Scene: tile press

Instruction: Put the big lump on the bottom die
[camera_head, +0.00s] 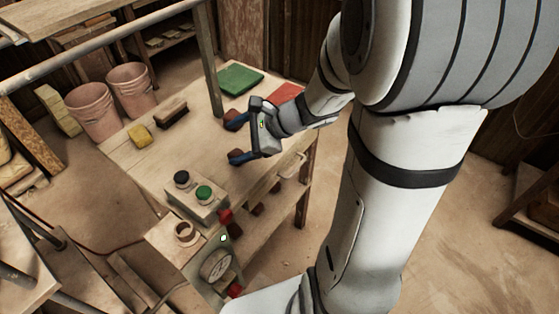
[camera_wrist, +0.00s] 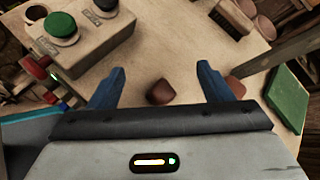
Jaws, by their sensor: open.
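My gripper (camera_head: 232,140) is open and empty above the worktable. Its two blue fingers also show in the wrist view (camera_wrist: 160,68). A brown lump (camera_wrist: 160,92) lies on the tabletop and shows in the gap between the fingers. A second brown lump (camera_wrist: 236,87) is partly hidden behind the right finger. One reddish-brown lump also shows beside the far finger in the head view (camera_head: 232,114). I cannot tell for sure which lump is the big one. I cannot make out the bottom die in either view.
A control box with a green button (camera_head: 204,193) and a black button stands at the table's near end. A brush (camera_head: 171,110), a yellow sponge (camera_head: 139,135), a green mat (camera_head: 240,78) and a red mat (camera_head: 284,92) lie on the worktable (camera_head: 190,150). A post rises nearby.

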